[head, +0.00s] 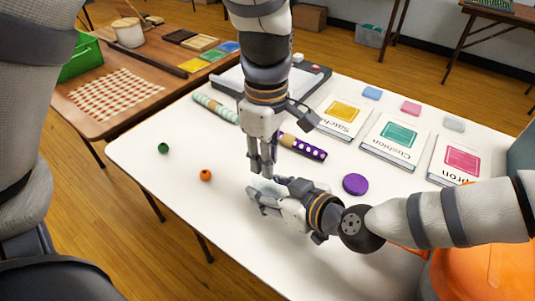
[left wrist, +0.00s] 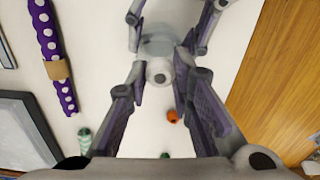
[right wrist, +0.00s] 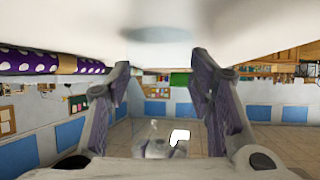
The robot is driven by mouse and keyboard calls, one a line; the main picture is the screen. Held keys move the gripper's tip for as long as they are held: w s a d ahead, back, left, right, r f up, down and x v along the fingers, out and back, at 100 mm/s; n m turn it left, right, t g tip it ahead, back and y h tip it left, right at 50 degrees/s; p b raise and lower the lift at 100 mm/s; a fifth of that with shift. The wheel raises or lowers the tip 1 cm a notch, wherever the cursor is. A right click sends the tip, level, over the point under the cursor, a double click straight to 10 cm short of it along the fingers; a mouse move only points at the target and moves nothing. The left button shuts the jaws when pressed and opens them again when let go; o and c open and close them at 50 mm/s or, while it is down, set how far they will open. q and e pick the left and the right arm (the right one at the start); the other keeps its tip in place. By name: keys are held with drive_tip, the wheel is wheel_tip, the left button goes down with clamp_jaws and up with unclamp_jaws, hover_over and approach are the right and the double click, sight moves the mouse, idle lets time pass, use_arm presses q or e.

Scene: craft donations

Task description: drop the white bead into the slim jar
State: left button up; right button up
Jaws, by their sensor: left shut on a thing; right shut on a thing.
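My left gripper (head: 262,172) points down from above, shut on the white bead (left wrist: 158,72), which shows between its fingertips in the left wrist view. My right gripper (head: 262,193) comes in low from the right, shut on the slim jar (head: 266,185), a clear pale-blue glass mostly hidden by the fingers. The jar also shows beyond the bead in the left wrist view (left wrist: 158,45). The bead overlaps the jar's near end there; I cannot tell whether it is above the mouth or inside it.
A green bead (head: 163,148) and an orange bead (head: 205,175) lie on the white table (head: 190,220), left of the grippers. A dotted purple roll (head: 303,147) is behind, and several labelled booklets (head: 397,138) lie at right.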

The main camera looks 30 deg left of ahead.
use_arm(q)
drive_tip(key=o, duration=0.8)
wheel_tip(320, 180, up, 12)
drive_tip(key=shift+r, duration=0.25)
